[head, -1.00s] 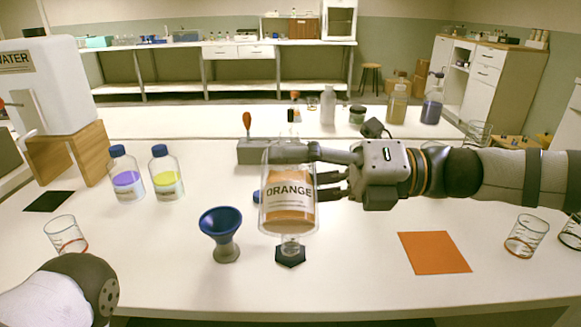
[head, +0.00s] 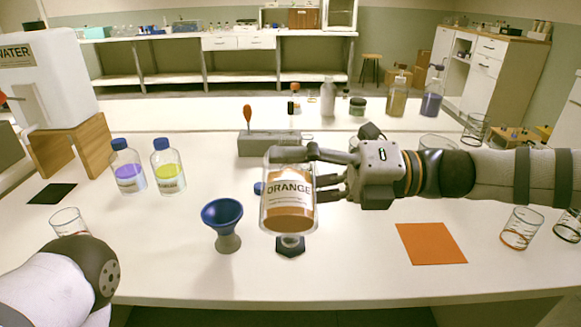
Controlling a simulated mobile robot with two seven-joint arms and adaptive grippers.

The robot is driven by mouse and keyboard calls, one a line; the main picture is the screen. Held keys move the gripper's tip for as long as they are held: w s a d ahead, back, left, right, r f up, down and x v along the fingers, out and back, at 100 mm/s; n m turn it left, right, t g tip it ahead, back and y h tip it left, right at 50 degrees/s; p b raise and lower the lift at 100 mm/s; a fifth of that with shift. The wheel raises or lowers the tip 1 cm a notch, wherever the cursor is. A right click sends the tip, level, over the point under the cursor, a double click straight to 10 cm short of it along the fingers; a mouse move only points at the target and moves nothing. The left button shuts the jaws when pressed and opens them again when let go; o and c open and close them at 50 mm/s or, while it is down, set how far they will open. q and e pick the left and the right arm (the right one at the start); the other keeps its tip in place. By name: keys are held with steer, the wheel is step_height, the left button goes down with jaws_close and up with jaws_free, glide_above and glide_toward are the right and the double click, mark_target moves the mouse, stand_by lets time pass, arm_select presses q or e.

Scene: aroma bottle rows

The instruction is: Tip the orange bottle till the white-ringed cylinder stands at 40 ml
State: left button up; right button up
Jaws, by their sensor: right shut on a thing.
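The orange bottle (head: 288,215) is clear, with a white ORANGE label and orange liquid in its lower part. My right gripper (head: 318,172) is shut on it from the right and holds it above the table, near upright with a slight lean. Directly behind and below it shows the dark hexagonal foot (head: 290,248) of a cylinder. The bottle hides the rest of that cylinder, so its ring and liquid level cannot be read. My left arm comes in at the lower left; its gripper is out of view.
A blue funnel (head: 223,220) on a grey stand is just left of the bottle. Purple (head: 129,175) and yellow (head: 169,173) bottles stand farther left. An orange mat (head: 431,244) and a glass beaker (head: 520,229) are at right. A grey block (head: 268,144) stands behind.

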arm_select(q)
steer(key=shift+w+r, duration=0.2)
steer(key=shift+r, duration=0.05)
arm_select(e)
steer(key=shift+f+m, duration=0.45)
steer(key=shift+m, duration=0.05)
arm_select(q)
steer(key=shift+w+r+t+p, duration=0.3)
steer(key=shift+w+r+p, duration=0.45)
steer(key=shift+p, duration=0.1)
arm_select(e)
steer(key=shift+w+r+m, duration=0.15)
steer(key=shift+r+m, duration=0.3)
steer(key=shift+m, duration=0.35)
arm_select(q)
steer(key=shift+r, duration=0.1)
arm_select(e)
steer(key=shift+f, duration=0.1)
arm_select(q)
steer(key=shift+w+r+p, duration=0.25)
steer(key=shift+p, duration=0.05)
stand_by(0.8)
steer(key=shift+w+r, duration=0.25)
arm_select(e)
steer(key=shift+f+m, duration=0.1)
steer(key=shift+m, duration=0.5)
stand_by(1.0)
